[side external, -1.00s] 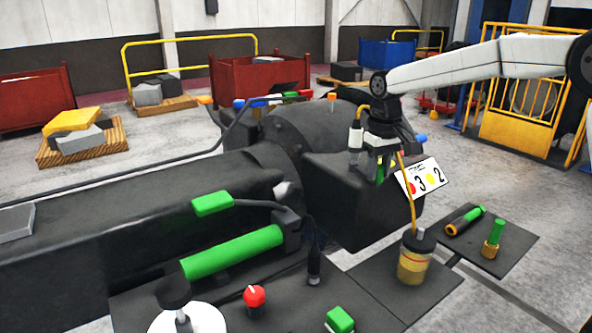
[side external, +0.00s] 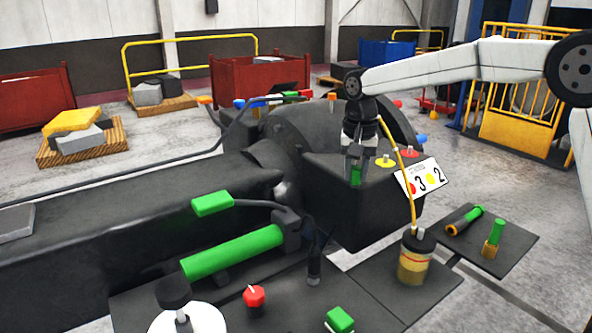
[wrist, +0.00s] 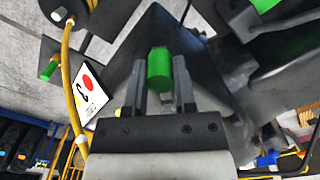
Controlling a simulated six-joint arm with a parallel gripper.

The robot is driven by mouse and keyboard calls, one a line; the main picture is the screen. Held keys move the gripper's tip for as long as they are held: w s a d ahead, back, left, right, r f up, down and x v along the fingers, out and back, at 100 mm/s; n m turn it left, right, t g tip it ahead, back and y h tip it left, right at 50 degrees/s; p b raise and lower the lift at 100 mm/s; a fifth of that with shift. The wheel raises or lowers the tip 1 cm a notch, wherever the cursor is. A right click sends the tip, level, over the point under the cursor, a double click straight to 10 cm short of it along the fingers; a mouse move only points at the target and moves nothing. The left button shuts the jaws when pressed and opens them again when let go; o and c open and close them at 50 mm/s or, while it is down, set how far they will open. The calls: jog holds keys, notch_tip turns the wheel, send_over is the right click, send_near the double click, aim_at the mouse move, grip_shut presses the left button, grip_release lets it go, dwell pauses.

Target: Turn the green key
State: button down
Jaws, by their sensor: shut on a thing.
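The green key (side external: 355,175) shows as a short green piece at the top of the dark block, left of a yellow disc. In the wrist view the key (wrist: 160,70) is a green cylinder between my two fingers. My gripper (side external: 357,164) points down and is shut on the key; it also shows in the wrist view (wrist: 160,62). The lower end of the key is hidden, so I cannot tell how it sits in the block.
A yellow disc (side external: 385,162) and a red disc (side external: 410,153) with pale pegs lie right of my gripper. A yellow hose (side external: 408,185) runs from my wrist to a yellow jar (side external: 413,267).

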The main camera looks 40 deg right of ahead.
aim_at(356, 168)
jog(key=shift+w+r, duration=0.1)
jog(key=shift+r, duration=0.1)
jog(key=shift+c, duration=2.1)
grip_release()
jog(key=shift+f, duration=0.1)
jog(key=shift+r, duration=3.95)
jog(key=shift+f, duration=0.1)
jog(key=s+f+n+t, duration=0.2)
jog(key=s+f+n, duration=0.6)
jog(key=s+f, duration=1.2)
notch_tip(356, 168, down, 2)
jog(key=shift+a+f+t, duration=0.15)
jog(key=shift+f+t, duration=0.1)
jog(key=shift+t, duration=0.05)
